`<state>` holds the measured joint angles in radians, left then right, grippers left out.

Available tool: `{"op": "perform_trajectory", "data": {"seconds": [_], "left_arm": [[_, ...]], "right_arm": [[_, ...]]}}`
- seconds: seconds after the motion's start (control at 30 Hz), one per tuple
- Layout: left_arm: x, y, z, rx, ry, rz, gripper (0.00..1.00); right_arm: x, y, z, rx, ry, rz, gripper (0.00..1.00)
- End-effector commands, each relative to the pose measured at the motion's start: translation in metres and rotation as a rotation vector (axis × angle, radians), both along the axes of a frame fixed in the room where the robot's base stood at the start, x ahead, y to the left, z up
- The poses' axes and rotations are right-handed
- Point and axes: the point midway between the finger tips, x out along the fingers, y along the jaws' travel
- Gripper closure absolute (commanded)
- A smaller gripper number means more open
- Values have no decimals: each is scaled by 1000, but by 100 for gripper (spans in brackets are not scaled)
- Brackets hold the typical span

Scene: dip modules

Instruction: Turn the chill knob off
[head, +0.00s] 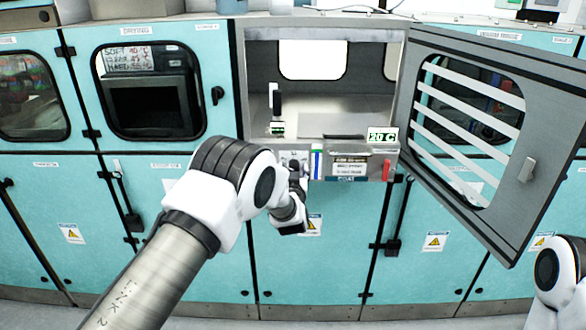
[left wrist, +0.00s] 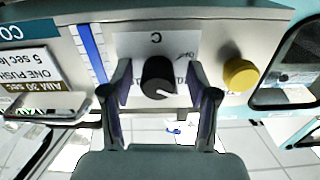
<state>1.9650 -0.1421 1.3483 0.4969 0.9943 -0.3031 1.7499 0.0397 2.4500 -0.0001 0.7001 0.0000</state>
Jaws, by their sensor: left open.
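The chill knob (left wrist: 158,76) is black and round with a white pointer line, on a white printed plate in the left wrist view, which is upside down. The pointer slants toward the lower right there. My left gripper (left wrist: 158,92) is open, with one finger on each side of the knob. I cannot tell whether either finger touches it. In the head view my left gripper (head: 294,180) is at the front control panel (head: 348,170) and my arm hides the knob. My right gripper is out of view.
A yellow button (left wrist: 240,75) sits beside the knob. A display (head: 383,135) reads 20°C above the panel. The grey barred door (head: 505,210) stands wide open on the right.

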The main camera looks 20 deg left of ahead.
Motion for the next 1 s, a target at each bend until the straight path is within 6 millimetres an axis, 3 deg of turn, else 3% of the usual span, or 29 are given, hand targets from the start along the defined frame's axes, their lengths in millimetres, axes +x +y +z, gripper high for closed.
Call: {"op": "perform_trajectory", "data": {"seconds": [0.1,0.27,0.67,1.0], "left_arm": [[0,0,0,0,0,-1,44],[0,0,0,0,-1,-1,100],[0,0,-1,-28,-10,-1,100],[0,-1,-5,-206,-63,-1,100]], "right_arm": [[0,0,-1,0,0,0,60],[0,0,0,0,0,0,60],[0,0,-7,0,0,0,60],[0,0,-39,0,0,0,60]]}}
